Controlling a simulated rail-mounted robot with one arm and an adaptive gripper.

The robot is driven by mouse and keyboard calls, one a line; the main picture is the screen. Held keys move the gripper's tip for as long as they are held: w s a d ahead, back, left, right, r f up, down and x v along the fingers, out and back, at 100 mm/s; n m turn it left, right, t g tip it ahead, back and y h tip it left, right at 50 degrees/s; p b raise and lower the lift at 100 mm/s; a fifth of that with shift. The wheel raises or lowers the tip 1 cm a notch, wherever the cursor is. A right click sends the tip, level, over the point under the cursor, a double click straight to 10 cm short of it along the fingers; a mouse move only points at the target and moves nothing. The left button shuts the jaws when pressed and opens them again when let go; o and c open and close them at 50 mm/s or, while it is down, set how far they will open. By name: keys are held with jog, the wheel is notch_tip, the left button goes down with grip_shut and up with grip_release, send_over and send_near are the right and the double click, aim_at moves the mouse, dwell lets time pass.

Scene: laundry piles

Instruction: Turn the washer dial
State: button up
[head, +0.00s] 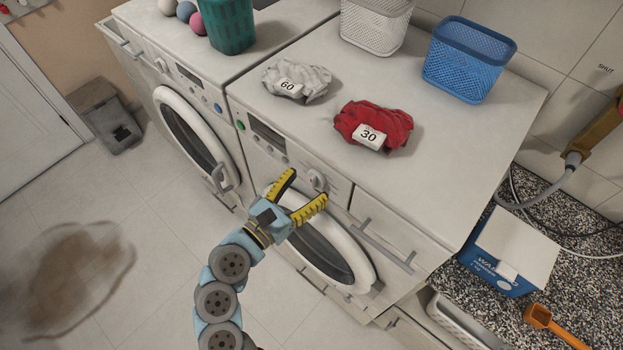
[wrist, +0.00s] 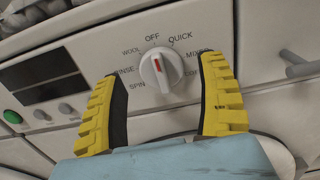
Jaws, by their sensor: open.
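The washer dial (wrist: 160,70) is a white round knob with a raised grip and a red mark, seen in the middle of the wrist view. Its red mark points up, roughly at OFF. QUICK and MIXED are printed to its right; WOOL, RINSE and SPIN to its left. In the head view the dial (head: 317,180) is on the front panel of the right-hand washer (head: 240,104). My gripper (head: 306,187) has yellow padded fingers. It is open, with one finger to each side of the dial. A gap shows between each finger and the knob in the wrist view.
A green button (wrist: 12,116) and a dark display (wrist: 42,75) are left of the dial. A grey drawer handle (head: 379,247) sticks out to its right. White cloth (head: 313,79) and red cloth (head: 385,117) with number tags lie on top. A blue basket (head: 468,60) stands behind.

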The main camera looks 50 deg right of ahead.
jog(key=shift+d, duration=0.95)
jog(key=shift+c, duration=0.4)
jog(key=shift+a, duration=0.1)
jog(key=c, duration=1.2)
jog(key=shift+o, duration=0.2)
